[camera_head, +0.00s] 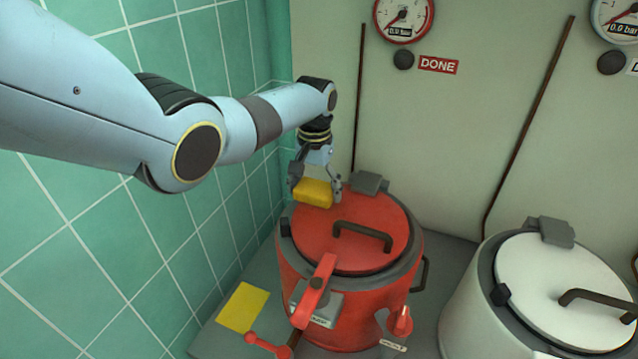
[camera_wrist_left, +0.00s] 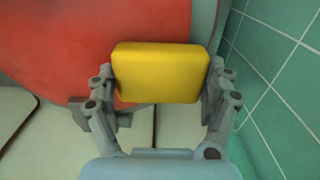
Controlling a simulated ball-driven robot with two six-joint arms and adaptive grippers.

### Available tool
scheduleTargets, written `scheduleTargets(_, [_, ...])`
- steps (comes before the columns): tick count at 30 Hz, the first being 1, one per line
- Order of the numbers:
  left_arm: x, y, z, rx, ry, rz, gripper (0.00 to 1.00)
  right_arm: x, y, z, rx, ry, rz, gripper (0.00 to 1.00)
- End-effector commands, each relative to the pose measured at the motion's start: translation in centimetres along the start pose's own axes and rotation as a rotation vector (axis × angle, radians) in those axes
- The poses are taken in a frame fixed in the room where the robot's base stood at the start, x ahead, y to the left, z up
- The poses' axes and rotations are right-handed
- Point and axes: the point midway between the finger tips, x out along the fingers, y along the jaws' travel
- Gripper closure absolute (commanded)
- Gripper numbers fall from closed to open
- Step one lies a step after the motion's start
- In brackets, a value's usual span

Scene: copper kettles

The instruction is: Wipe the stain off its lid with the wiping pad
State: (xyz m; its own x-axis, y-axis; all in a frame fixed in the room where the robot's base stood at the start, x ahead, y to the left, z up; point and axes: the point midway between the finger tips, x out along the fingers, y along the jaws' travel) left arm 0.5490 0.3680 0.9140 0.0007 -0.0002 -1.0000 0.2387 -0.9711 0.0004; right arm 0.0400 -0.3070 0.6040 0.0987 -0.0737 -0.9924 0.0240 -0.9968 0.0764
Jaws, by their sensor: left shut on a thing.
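My left gripper (camera_head: 315,188) is shut on the yellow wiping pad (camera_head: 313,196), with a finger on each side of it. The pad also shows in the left wrist view (camera_wrist_left: 160,74). It is at the back left part of the red kettle's lid (camera_head: 340,255); I cannot tell if it touches the lid. The lid is closed and has a dark arched handle (camera_head: 362,234). The same red lid fills the upper left of the wrist view (camera_wrist_left: 60,45). No stain shows clearly on the lid; the pad and gripper hide part of it. My right gripper is not in view.
The red kettle (camera_head: 345,320) has a red lever (camera_head: 315,290) and a red tap (camera_head: 400,322) at its front. A yellow mat (camera_head: 243,307) lies on the grey counter. A white kettle (camera_head: 470,330) stands right. The green tiled wall (camera_head: 70,240) is close on the left.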

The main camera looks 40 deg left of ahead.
Motion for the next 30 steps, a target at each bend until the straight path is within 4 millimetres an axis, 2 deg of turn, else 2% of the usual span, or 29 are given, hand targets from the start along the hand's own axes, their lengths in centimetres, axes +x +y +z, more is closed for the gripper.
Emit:
scheduleTargets(2, [-1.1, -0.1, 0.0, -0.001, -0.001, -0.002, 0.45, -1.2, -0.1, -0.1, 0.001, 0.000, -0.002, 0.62])
scheduleTargets(3, [-2.3, -0.2, 0.1, 0.002, 0.002, -0.002, 0.45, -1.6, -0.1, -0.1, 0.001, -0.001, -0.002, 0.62])
scheduleTargets(21, [-7.5, -0.4, -0.2, 0.000, -0.001, -0.001, 0.45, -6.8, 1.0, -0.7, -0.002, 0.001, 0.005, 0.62])
scheduleTargets(30, [-8.0, -0.5, -0.2, 0.000, -0.001, -0.001, 0.45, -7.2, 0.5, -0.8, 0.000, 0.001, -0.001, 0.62])
